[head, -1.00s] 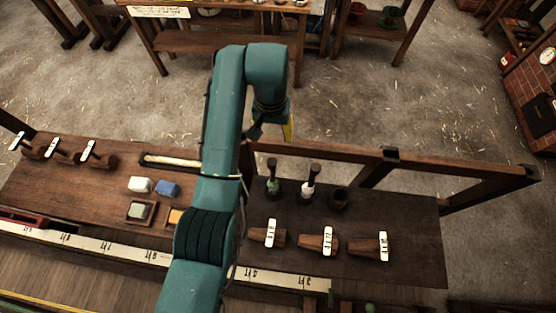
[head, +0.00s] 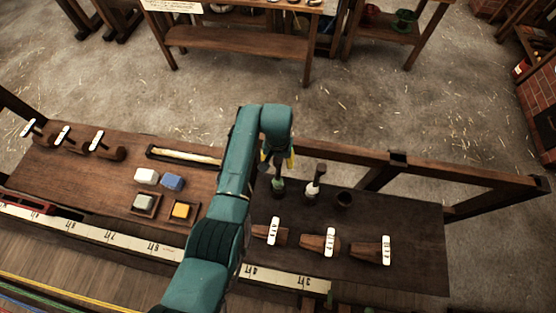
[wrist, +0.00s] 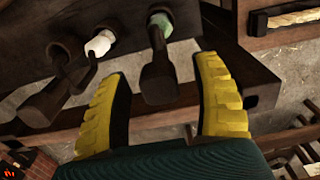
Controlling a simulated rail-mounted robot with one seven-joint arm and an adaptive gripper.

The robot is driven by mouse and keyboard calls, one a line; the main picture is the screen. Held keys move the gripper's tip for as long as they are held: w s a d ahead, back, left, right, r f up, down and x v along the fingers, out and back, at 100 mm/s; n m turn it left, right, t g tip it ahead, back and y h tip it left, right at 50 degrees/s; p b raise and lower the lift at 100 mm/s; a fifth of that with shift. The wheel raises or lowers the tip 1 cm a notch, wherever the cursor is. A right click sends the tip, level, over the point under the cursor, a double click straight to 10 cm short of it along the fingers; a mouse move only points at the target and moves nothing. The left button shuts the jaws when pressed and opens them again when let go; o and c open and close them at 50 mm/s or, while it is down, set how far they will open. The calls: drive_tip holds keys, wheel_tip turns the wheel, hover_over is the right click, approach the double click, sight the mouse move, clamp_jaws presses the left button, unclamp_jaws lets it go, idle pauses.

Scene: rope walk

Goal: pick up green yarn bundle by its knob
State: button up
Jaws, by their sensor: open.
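The green yarn bundle (head: 278,184) stands in a dark holder at the back of the dark bench in the head view, partly hidden by my gripper. In the wrist view its green yarn (wrist: 160,22) shows near the top, and its dark knob (wrist: 158,82) points toward the camera. My gripper (wrist: 163,78) is open, with one yellow finger on each side of the knob and visible gaps to both. In the head view my gripper (head: 278,160) is just above the bundle.
A white bundle (head: 312,189) with a similar knob stands close to the right, and an empty dark cup (head: 343,200) beyond it. Several tagged wooden cones (head: 318,243) lie in front. A wooden rail (head: 375,160) runs behind the bench. Small blocks (head: 172,182) lie left of my arm.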

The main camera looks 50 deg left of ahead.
clamp_jaws()
idle(0.3)
wheel_tip(320, 180, up, 10)
drive_tip(key=shift+b, duration=0.4)
wheel_tip(320, 180, up, 26)
drive_tip(key=p, duration=1)
drive_tip(key=shift+f, duration=0.25)
